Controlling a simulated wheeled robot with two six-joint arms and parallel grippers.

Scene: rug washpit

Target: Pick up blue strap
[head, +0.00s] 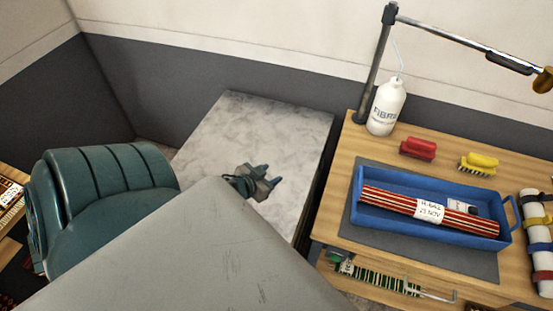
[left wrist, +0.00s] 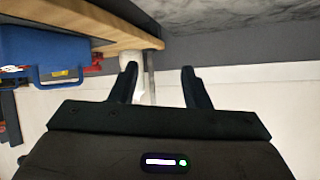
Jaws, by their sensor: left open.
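A blue strap (head: 541,247) is wrapped around a white roll (head: 534,208) at the far right edge of the head view, between a yellow and a red strap. The frame edge cuts off part of the roll. My left gripper (head: 271,174) is open and empty above the grey marbled surface, well to the left of the strap. Its two dark fingers (left wrist: 161,74) stand apart with nothing between them in the left wrist view. I cannot make out the strap in the left wrist view. My right gripper is not in view.
A blue tray (head: 372,213) with a red striped roll lies on the wooden bench (head: 345,155), between my left gripper and the strap. A white bottle (head: 386,108), a lamp arm (head: 455,43) and red and yellow brushes stand behind.

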